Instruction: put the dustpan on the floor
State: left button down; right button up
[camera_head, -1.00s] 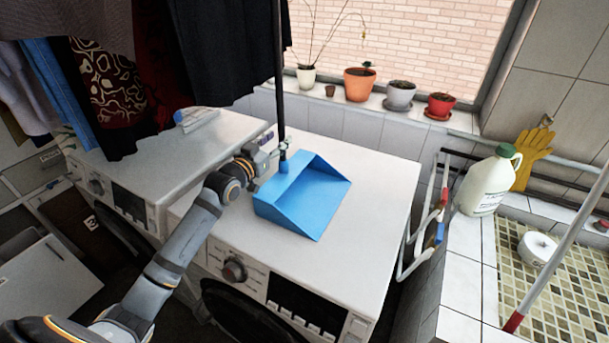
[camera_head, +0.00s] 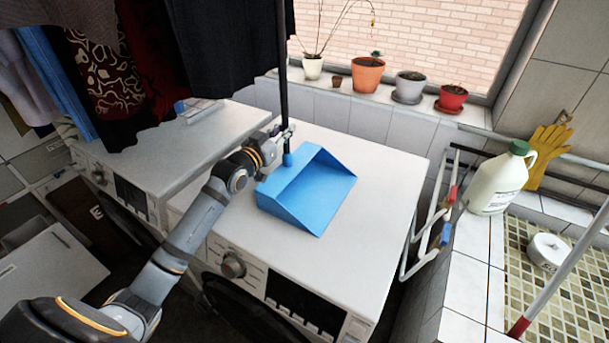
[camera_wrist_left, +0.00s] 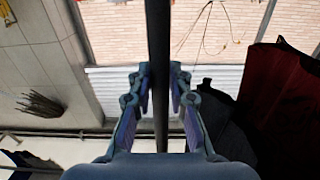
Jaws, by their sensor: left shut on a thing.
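The blue dustpan (camera_head: 312,190) rests on or just above the white top of the right-hand washing machine (camera_head: 378,180), its wide opening facing right. Its long black handle (camera_head: 282,80) stands upright from the pan. My left gripper (camera_head: 284,138) is shut around the lower part of this handle, just above the blue socket. In the left wrist view the black handle (camera_wrist_left: 158,60) runs between the two fingers of my left gripper (camera_wrist_left: 160,95). The floor (camera_head: 85,215) shows only as a dark patch at the left. My right gripper is not in view.
Clothes (camera_head: 215,45) hang at the upper left. Potted plants (camera_head: 367,76) line the window sill behind. A white bottle (camera_head: 497,180), a yellow glove (camera_head: 547,155) and a red-and-white pole (camera_head: 560,270) are at the right. A folded rack (camera_head: 432,225) stands beside the machine.

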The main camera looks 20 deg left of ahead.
pick_arm(q)
jog(key=shift+w+a+r+b, duration=0.1)
jog(key=shift+a+r+b, duration=0.05)
jog(key=shift+r+b, duration=0.6)
jog(key=s+d+r+b, duration=0.3)
jog(key=s+r, duration=0.2)
jog(key=s, duration=0.1)
jog(key=s+d+r+b, duration=0.3)
jog(key=s+r+b, duration=0.1)
jog(key=s+r, duration=0.2)
jog(key=shift+s, duration=0.4)
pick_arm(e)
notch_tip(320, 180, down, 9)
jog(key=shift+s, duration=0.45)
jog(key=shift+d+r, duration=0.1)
